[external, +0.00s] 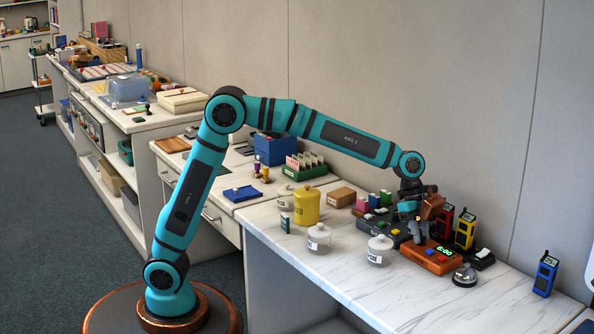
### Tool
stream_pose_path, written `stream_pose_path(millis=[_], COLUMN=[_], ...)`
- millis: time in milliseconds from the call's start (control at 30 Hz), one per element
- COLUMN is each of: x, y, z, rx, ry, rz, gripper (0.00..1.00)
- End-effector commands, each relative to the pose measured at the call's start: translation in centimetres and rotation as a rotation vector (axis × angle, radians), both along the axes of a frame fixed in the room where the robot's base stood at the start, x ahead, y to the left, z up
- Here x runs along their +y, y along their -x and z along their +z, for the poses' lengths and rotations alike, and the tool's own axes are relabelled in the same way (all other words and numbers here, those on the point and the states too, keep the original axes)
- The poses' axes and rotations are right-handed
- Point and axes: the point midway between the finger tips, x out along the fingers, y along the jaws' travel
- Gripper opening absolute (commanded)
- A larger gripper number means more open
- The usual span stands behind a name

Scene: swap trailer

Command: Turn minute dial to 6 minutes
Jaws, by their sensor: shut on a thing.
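An orange timer box (428,259) sits on the white marble counter, right of centre. Its small green display (443,251) appears to read 6:00, though the digits are tiny. My gripper (418,238) points down over the left part of the box, with its fingers shut at the minute dial. The dial is mostly hidden by the fingers, so its angle cannot be read.
A dark device (390,234) with coloured blocks is left of the timer. White-lidded jars (379,250) stand in front of it. A silver bell (464,276) is at right, with red, yellow and blue (545,274) radios behind and beyond. The front right counter is clear.

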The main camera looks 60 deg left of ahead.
Motion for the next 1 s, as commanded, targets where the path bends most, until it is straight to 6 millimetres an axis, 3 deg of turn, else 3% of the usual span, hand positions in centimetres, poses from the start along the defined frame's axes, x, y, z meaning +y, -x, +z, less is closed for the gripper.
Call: stream_pose_path(millis=[133, 167, 267, 667, 1000], x=[0.0, 0.0, 0.0, 0.2, 2.5], y=[0.0, 0.0, 0.0, 0.0, -0.2], z=[0.0, 0.0, 0.0, 0.6, 5.9], rx=[-0.001, -0.001, -0.001, -0.001, -0.002], ry=[0.0, 0.0, 0.0, 0.001, 0.002], rz=[0.001, 0.001, 0.001, 0.002, 0.002], gripper=[0.03, 0.28, 0.47, 0.47, 0.47])
